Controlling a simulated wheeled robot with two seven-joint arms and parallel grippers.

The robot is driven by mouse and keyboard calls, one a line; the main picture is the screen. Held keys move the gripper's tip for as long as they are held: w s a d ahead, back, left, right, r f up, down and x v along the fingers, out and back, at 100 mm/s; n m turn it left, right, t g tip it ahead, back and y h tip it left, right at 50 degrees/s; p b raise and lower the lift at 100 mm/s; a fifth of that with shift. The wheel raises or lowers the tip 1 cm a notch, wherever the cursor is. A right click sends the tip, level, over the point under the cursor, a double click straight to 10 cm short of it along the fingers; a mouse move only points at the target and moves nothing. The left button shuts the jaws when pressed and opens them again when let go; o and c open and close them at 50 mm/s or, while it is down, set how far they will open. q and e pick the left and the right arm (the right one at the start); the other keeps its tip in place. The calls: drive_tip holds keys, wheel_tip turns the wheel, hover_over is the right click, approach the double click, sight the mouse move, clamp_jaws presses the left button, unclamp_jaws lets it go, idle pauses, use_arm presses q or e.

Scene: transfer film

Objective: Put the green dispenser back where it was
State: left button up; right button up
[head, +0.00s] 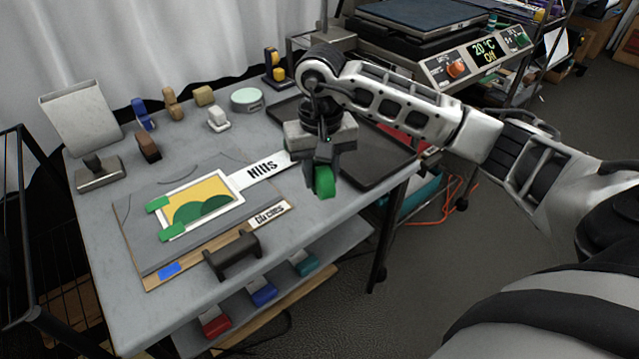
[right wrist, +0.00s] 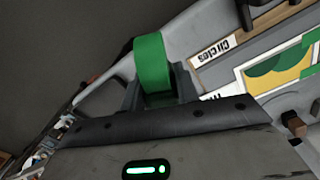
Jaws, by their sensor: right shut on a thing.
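My right gripper (head: 322,172) is shut on the green dispenser (head: 324,183), above the right part of the grey table (head: 300,222). The dispenser shows as a rounded green band in the right wrist view (right wrist: 152,62), between the fingers. It appears held clear of the tabletop, though the exact height is hard to tell. To its left lies a framed picture (head: 208,203) of green hills on yellow, with green pieces (head: 158,203) at its left corners. My left gripper is not in view.
A dark handled tool (head: 232,255) stands at the table's front. A dark tray (head: 375,165) lies right of the gripper. A blue dispenser (head: 143,114), a white one (head: 218,119) and other small objects line the back. Bare tabletop shows near the front right.

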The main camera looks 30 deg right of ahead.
drive_tip(key=w+f, duration=0.1)
drive_tip(key=d+f, duration=0.1)
drive_tip(key=w+f, duration=0.1)
drive_tip(key=f, duration=0.1)
drive_tip(key=shift+w+d, duration=0.25)
drive_tip(key=shift+w, duration=0.05)
drive_tip(key=shift+f, duration=1.4)
drive_tip(key=o, duration=0.9)
wheel_tip(320, 180, up, 12)
drive_tip(key=shift+r, duration=0.15)
